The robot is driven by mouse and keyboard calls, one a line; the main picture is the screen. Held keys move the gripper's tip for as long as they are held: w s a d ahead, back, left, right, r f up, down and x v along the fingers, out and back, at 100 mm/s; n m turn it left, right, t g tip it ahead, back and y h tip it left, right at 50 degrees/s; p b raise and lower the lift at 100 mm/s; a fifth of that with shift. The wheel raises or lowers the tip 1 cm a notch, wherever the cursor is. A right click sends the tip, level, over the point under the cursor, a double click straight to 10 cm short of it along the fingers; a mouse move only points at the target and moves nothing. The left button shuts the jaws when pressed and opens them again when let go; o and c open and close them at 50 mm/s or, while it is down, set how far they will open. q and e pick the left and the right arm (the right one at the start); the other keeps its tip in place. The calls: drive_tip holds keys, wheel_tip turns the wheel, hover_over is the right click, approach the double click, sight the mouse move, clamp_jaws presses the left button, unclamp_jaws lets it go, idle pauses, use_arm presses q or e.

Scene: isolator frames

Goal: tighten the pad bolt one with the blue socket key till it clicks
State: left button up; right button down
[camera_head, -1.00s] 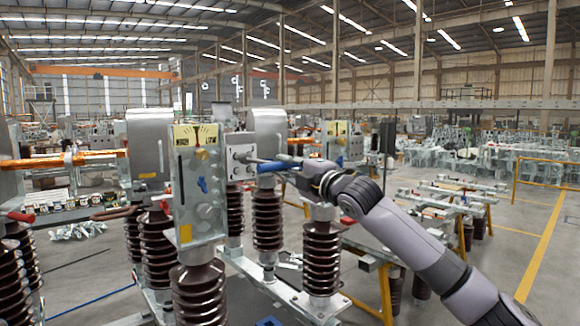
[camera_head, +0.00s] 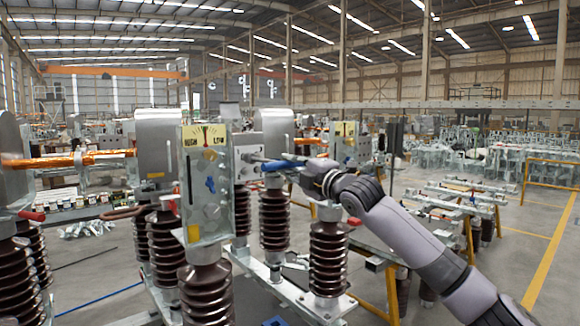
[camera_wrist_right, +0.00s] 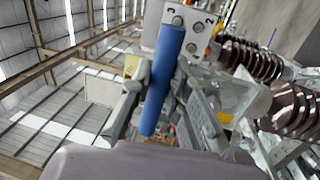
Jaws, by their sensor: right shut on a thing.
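The blue socket key (camera_head: 284,164) lies roughly level in the head view, its steel shaft pointing left at the grey terminal pad (camera_head: 247,166) with its bolts. My right gripper (camera_head: 301,167) is shut on the blue handle, to the right of the pad. In the right wrist view the blue handle (camera_wrist_right: 163,82) stands between the two fingers of my right gripper (camera_wrist_right: 160,90), and its far end overlaps the pad (camera_wrist_right: 192,20). Several bolt heads show on the pad there. The key's socket end is hidden or too small to tell whether it sits on a bolt. My left gripper is not in view.
A galvanised plate (camera_head: 207,190) with a yellow HIGH/LOW dial (camera_head: 206,136) stands left of the pad. Brown ribbed insulators (camera_head: 328,258) stand below and around my right arm. A copper-coloured bar (camera_head: 70,160) runs at left. Open floor (camera_head: 530,215) lies at right.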

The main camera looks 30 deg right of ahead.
drive_tip(key=shift+w+r, duration=0.1)
drive_tip(key=shift+w, duration=1)
idle(0.3)
